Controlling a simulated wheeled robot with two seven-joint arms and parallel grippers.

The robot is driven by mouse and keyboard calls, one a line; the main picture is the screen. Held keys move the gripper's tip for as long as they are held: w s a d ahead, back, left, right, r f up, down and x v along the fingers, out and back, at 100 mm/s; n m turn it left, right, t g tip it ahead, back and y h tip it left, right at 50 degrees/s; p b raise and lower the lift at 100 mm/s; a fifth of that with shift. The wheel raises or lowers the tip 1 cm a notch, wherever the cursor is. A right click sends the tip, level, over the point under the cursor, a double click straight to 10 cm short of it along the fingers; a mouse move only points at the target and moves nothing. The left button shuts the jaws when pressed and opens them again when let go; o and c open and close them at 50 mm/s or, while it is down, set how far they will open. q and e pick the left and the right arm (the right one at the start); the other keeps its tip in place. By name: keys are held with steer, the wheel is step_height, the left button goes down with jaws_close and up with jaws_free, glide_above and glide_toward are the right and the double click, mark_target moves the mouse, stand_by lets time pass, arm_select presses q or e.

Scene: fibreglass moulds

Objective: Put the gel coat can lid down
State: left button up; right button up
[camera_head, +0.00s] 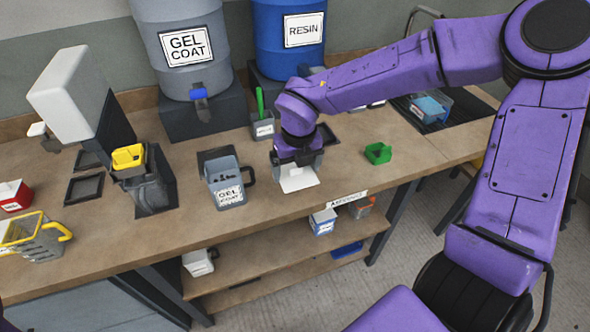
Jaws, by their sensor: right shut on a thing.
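My right gripper (298,163) points down over the workbench, right of the gel coat can. It is shut on a pale grey-white flat piece (299,182), which looks like the can lid. The gripper hides part of it, and I cannot tell whether it touches the bench. The grey gel coat can (229,194) stands upright with its label facing me and a dark handle on its right. Its top looks uncovered. My left gripper is not in view.
A dark-grey container (263,127) with a green stick stands behind. Left of the can are a dark stand (152,190) with a yellow part and a yellow-handled jug (38,243). Gel coat (186,45) and resin drums (287,40) stand behind.

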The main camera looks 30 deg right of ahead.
steer(key=w+d+f, duration=0.1)
steer(key=w+f, duration=0.1)
steer(key=w+d+f+p, duration=0.1)
steer(key=w+f, duration=0.1)
steer(key=w+d+f+p, duration=0.1)
steer(key=w+d+f, duration=0.1)
steer(key=shift+f, duration=0.35)
step_height(320, 180, down, 3)
steer(key=shift+w+r+p, duration=0.1)
steer(key=shift+p, duration=0.2)
steer(key=shift+w+f, duration=0.1)
steer(key=shift+f, duration=0.25)
